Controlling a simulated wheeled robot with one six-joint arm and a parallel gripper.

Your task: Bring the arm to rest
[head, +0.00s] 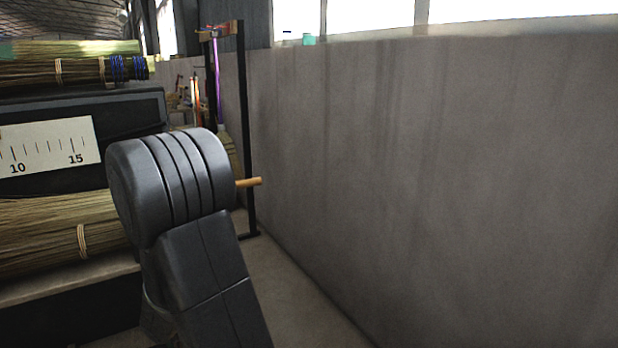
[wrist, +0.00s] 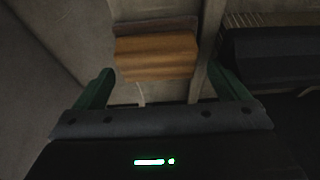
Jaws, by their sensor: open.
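My gripper (wrist: 160,75) shows in the wrist view with its two green fingers spread wide apart. A brown wooden piece (wrist: 155,57) lies ahead between the fingertips, with a duller strip along its far edge. The fingers do not touch it; I cannot tell how far off it is. In the head view my dark grey arm stands left of centre, and my gripper is hidden there. A short wooden peg (head: 248,182) sticks out to the right from behind my arm.
A long grey wall (head: 450,160) fills the right. Bundles of straw (head: 50,230) lie on shelves at the left, beside a scale plate (head: 45,147) marked 10 and 15. A black upright frame (head: 246,130) stands behind my arm. Bare floor (head: 290,290) runs along the wall.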

